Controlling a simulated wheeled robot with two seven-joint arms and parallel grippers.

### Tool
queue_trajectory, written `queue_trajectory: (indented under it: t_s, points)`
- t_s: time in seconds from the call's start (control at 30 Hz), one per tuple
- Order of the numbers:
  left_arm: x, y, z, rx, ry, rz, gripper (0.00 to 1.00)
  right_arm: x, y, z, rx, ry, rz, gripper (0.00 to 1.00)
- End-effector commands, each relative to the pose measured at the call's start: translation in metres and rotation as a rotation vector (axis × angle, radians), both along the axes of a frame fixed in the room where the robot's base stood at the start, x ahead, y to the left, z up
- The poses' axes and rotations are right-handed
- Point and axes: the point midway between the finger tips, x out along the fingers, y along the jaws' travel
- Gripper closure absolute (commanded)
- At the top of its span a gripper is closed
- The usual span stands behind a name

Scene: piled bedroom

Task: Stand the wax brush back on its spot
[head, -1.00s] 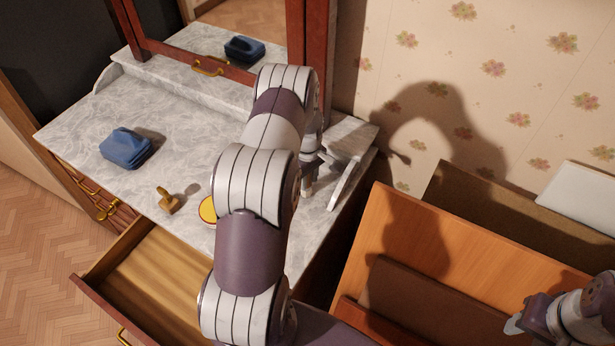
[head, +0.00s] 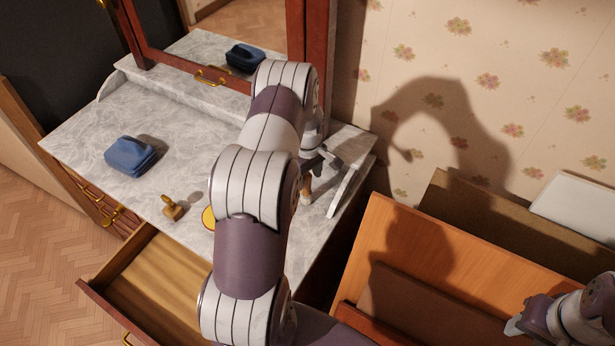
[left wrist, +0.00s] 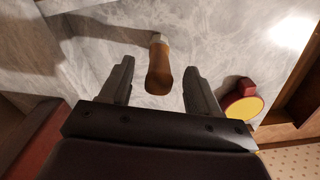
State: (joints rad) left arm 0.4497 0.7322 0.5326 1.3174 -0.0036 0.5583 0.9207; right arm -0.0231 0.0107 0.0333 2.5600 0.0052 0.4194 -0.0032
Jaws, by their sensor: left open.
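The wax brush, by its look a tan wooden handle with a pale end, stands on the marble top. In the left wrist view the brush (left wrist: 158,68) lies between the fingers of my left gripper (left wrist: 158,78), with gaps on both sides. In the head view the brush (head: 306,188) shows just below my left gripper (head: 318,162), partly hidden by my arm. My left gripper is open and holds nothing. My right gripper (head: 515,326) is at the lower right, above wooden panels; its jaw state is unclear.
A blue pouch (head: 130,156), a small brass-coloured stamp (head: 173,208) and a yellow disc (head: 208,218) are on the marble top (head: 90,125). A pale slanted piece (head: 345,190) stands right of the brush. The drawer (head: 150,280) is open. A mirror rises behind.

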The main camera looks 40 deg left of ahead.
Motion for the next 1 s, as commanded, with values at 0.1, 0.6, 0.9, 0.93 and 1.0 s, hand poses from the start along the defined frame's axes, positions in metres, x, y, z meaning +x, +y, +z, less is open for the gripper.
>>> queue_trajectory:
  t_s: [0.1, 0.6, 0.9, 0.93, 1.0]
  points:
    - [0.000, 0.000, 0.017, 0.001, -0.001, 0.000, 0.38, 0.000, 0.000, 0.013, 0.000, 0.000, 0.000, 0.57]
    - [0.000, 0.000, 0.030, 0.000, 0.000, 0.000, 0.38, 0.000, 0.000, 0.020, 0.000, 0.000, 0.000, 0.57]
    - [0.000, 0.000, 0.030, 0.000, 0.000, 0.000, 0.38, 0.000, 0.000, 0.020, 0.000, 0.000, 0.000, 0.57]
    - [0.000, 0.000, 0.030, 0.000, 0.000, 0.000, 0.38, 0.000, 0.000, 0.020, 0.000, 0.000, 0.000, 0.57]
    - [0.000, 0.000, 0.030, 0.000, 0.000, 0.000, 0.38, 0.000, 0.000, 0.020, 0.000, 0.000, 0.000, 0.57]
